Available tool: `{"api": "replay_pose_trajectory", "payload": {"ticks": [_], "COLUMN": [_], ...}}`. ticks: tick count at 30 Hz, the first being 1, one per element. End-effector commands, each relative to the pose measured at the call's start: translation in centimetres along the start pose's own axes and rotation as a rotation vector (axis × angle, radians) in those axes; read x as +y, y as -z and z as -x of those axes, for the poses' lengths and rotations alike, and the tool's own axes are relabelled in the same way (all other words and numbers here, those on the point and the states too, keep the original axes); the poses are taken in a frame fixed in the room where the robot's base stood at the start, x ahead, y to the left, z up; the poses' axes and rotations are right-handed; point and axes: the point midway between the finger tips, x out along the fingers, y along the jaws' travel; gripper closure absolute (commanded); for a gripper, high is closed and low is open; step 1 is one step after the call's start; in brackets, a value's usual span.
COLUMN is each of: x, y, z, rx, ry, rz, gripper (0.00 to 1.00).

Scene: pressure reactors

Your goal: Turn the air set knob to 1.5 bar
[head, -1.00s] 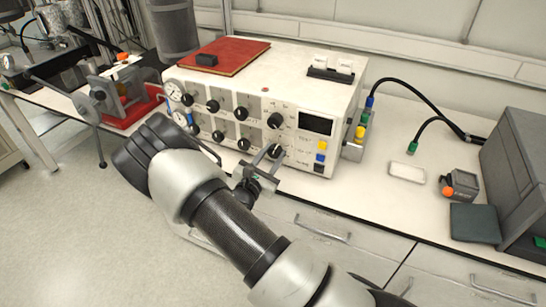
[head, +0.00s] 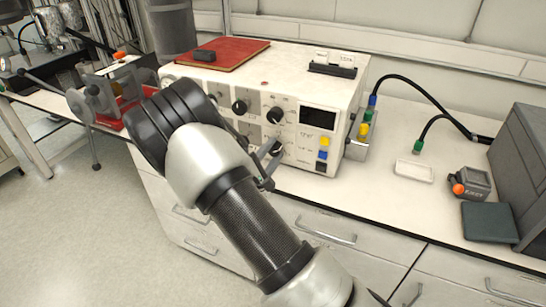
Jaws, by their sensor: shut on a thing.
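The white control box (head: 335,90) stands on the bench with rows of black knobs on its front. My gripper (head: 269,163) is at the lower right knob (head: 276,147) of this panel, shut on it, mostly hidden behind my arm. The knob's pointer and its label are too small to read. An upper right knob (head: 276,115) and a knob left of it (head: 239,107) show clear of my arm.
A dark display (head: 318,118) and yellow and blue buttons (head: 323,148) sit right of the knobs. A red book (head: 222,56) lies on the box. Hoses (head: 430,93) run right to a grey unit (head: 518,170). A white dish (head: 414,171) lies on the bench.

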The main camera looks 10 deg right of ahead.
Motion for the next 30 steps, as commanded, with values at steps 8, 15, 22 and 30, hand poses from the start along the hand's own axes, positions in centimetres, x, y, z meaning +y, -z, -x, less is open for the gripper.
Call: {"api": "replay_pose_trajectory", "payload": {"ticks": [8, 15, 22, 30], "x": [-0.12, -0.05, -0.04, -0.02], "y": [0.07, 0.05, 0.06, 0.03], "z": [0.04, 0.05, 0.05, 0.03], "rx": [0.001, 0.002, 0.002, 0.001], "ry": [0.002, 0.002, 0.002, 0.001], "rz": [-0.072, -0.082, -0.081, -0.081], "gripper": [0.90, 0.90, 0.90, 0.49]}}
